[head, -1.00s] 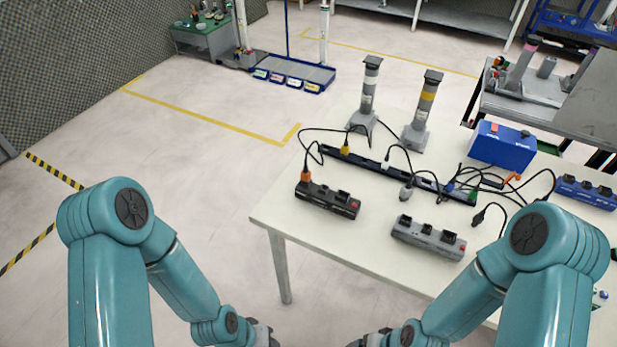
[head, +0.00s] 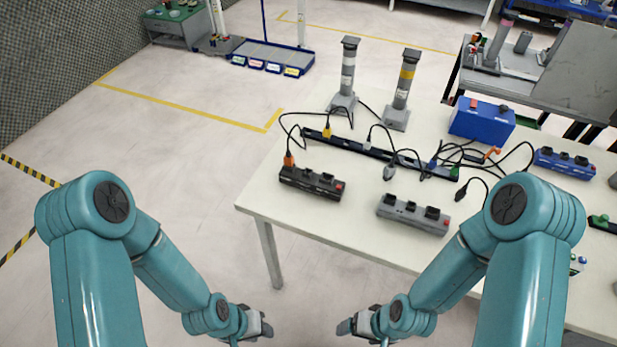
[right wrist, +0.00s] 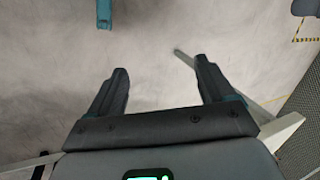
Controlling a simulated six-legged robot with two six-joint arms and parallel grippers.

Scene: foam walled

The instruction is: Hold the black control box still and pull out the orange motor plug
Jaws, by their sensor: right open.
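The black control box (head: 311,183) lies on the white table near its left front edge in the head view. The orange motor plug (head: 289,160) stands in the socket at its left end, with a black cable rising from it. My left gripper (head: 268,328) is in front of the table and below it in the picture, apart from the box; its fingers are too small and turned to tell open or shut. My right gripper (head: 345,328) is also in front of the table. In the right wrist view its two fingers (right wrist: 160,85) are spread with only floor between them.
On the white table (head: 262,200) are a grey control box (head: 412,214), a black power strip (head: 350,150), a blue box (head: 482,120), another blue socket box (head: 565,163), two grey posts and tangled cables. Floor left of the table is clear.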

